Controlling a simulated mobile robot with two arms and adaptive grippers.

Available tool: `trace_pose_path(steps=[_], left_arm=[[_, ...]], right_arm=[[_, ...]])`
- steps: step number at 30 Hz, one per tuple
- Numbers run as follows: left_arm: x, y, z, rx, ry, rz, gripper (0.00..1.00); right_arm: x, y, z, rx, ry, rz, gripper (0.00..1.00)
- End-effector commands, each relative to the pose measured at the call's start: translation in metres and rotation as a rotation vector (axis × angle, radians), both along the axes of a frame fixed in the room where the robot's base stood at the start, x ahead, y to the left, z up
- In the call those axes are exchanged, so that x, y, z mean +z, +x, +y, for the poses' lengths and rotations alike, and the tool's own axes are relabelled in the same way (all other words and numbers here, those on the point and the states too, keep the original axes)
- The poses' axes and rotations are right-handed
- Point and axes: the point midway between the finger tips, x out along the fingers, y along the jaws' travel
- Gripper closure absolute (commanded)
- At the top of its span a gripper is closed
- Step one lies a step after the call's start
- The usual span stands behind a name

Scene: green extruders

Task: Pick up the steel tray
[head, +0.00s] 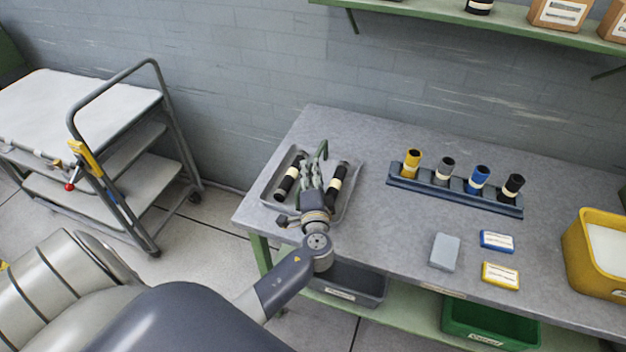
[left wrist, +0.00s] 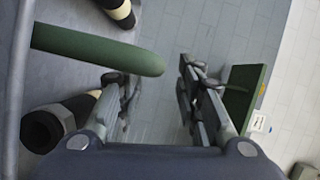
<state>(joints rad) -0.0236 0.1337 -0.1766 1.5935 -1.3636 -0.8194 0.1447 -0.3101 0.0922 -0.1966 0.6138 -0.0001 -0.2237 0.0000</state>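The steel tray (head: 271,181) lies on the near left end of the grey workbench. It holds two black cylinders with cream bands, one on the left (head: 288,180) and one on the right (head: 337,184). A green curved bar (head: 322,150), apparently a handle, rises over the tray. My left gripper (head: 313,170) is over the tray, between the cylinders. In the left wrist view its fingers (left wrist: 157,82) stand apart with a gap between them. The green bar (left wrist: 100,50) reaches toward that gap; contact cannot be told. My right gripper is not in view.
A rack (head: 455,190) holds several coloured cylinders at mid-bench. A grey block (head: 445,252), a blue box (head: 497,241) and a yellow box (head: 500,276) lie nearer. A yellow bin (head: 590,262) stands at right. A trolley (head: 130,130) stands left. Bench between tray and rack is clear.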

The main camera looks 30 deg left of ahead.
Motion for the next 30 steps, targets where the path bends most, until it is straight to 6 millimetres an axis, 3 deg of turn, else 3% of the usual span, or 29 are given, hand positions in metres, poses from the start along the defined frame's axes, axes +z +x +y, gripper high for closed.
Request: trace_pose_path(steps=[15, 26, 30], left_arm=[[-0.007, 0.042, 0.023, 0.000, 0.002, 0.000, 0.67], [-0.010, 0.046, 0.026, -0.001, -0.001, 0.001, 0.67], [-0.010, 0.046, 0.026, 0.000, -0.001, 0.001, 0.99]], right_arm=[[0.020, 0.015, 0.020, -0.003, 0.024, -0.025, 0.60], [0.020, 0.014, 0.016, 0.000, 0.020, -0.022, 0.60], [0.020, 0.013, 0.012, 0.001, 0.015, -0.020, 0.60]])
